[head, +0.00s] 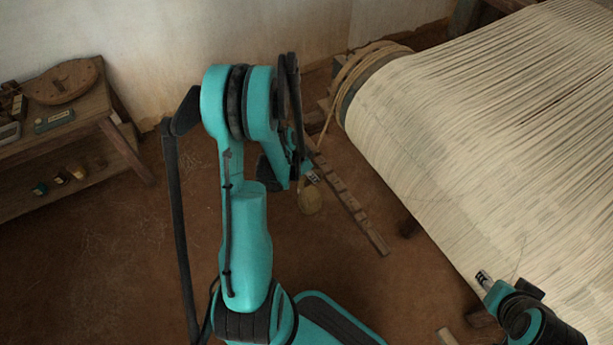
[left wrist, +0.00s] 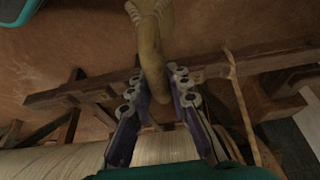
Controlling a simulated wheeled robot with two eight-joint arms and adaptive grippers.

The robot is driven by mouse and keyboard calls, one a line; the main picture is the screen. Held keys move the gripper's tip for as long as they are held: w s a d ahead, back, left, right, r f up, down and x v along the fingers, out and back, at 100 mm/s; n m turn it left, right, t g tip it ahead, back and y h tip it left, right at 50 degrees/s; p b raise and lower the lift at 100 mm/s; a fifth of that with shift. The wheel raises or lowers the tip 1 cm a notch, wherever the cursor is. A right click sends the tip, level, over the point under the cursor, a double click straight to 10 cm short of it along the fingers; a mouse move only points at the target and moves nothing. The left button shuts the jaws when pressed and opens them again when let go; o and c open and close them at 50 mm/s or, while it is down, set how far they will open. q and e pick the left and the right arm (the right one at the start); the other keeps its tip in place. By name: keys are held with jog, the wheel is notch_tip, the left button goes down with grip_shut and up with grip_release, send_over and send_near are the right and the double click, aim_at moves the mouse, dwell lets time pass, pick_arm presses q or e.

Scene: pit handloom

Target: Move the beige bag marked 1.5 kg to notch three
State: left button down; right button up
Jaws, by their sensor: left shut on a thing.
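The beige bag (head: 310,201) hangs low beside the notched wooden bar (head: 352,205); its marking is not readable. My left gripper (head: 312,177) is just above the bag, partly hidden by my own arm. In the left wrist view, the fingers of my left gripper (left wrist: 160,86) are shut on the narrow tan part of the bag (left wrist: 150,45), and the bag's wider part lies at the top edge. I cannot tell whether the bag touches the bar or which notch it is beside. My right gripper (head: 484,280) is at lower right, beside the cloth, its jaws unclear.
The loom's wide cream warp (head: 480,130) fills the right side. Rope (head: 365,58) wraps the beam end near the bar. A wooden bench (head: 95,105) with small items stands at left by the wall. The brown floor (head: 110,240) between is clear.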

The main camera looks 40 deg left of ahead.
aim_at(319, 169)
pick_arm(q)
jog(key=shift+w+d+f, duration=0.1)
jog(key=shift+w+d, duration=0.25)
jog(key=shift+w, duration=0.5)
jog(key=shift+w+d, duration=0.35)
jog(key=shift+w, duration=0.45)
jog(key=shift+w+d+p, duration=0.25)
jog(key=shift+w+d, duration=0.1)
jog(key=shift+w, duration=0.45)
jog(key=shift+w+d+p, duration=0.2)
jog(key=shift+w+d, duration=0.1)
jog(key=shift+w, duration=0.45)
jog(key=shift+w+d+p, duration=0.25)
jog(key=shift+w+d, duration=0.1)
jog(key=shift+w, duration=0.45)
jog(key=shift+w+f, duration=0.1)
jog(key=shift+f, duration=0.1)
jog(key=shift+f+b, duration=0.65)
jog(key=shift+f, duration=0.3)
jog(key=shift+f, duration=0.3)
jog(key=c, duration=1.3)
grip_release()
jog(key=shift+c, duration=0.2)
